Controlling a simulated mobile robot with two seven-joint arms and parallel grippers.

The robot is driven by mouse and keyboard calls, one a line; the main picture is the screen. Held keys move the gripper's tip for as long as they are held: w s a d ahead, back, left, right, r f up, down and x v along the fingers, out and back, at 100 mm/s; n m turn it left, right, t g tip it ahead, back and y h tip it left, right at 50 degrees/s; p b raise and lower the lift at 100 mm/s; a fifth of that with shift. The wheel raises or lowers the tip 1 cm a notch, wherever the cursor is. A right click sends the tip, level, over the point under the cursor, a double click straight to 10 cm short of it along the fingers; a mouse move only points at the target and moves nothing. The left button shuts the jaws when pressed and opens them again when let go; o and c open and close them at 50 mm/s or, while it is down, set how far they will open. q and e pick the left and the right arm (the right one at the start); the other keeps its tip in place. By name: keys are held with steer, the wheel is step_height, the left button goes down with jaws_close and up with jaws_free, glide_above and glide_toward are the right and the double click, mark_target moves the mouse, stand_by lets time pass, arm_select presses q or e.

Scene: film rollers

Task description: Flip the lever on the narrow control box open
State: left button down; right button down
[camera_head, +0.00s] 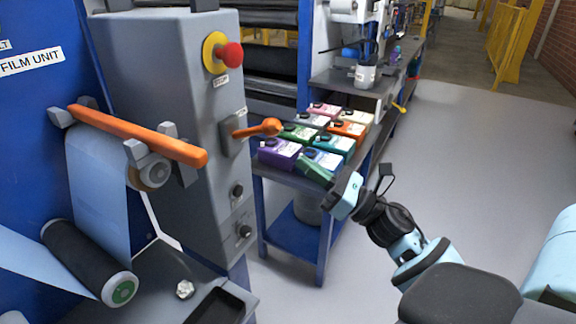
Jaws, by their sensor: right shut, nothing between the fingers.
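The narrow control box (165,95) is a tall grey cabinet left of centre. Its lever (258,130) is orange with a rounded end and sticks out to the right from a grey mount (232,133) on the box's face. My right gripper (308,163) comes in from the lower right, below and to the right of the lever's end. It is shut and empty, apart from the lever in the picture. Its tip overlaps the small boxes behind it, and I cannot tell whether it touches them. My left gripper is not in view.
A red stop button (231,55) sits above the lever, and black knobs (245,231) sit below. An orange bar (140,135) crosses the film unit at left. Several coloured boxes (335,142) stand on a blue-legged table behind. The floor (480,180) at right is clear.

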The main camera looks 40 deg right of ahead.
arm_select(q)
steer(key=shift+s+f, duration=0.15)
arm_select(e)
steer(key=shift+s+d+r, duration=0.1)
steer(key=shift+s+d, duration=0.25)
steer(key=shift+s, duration=0.35)
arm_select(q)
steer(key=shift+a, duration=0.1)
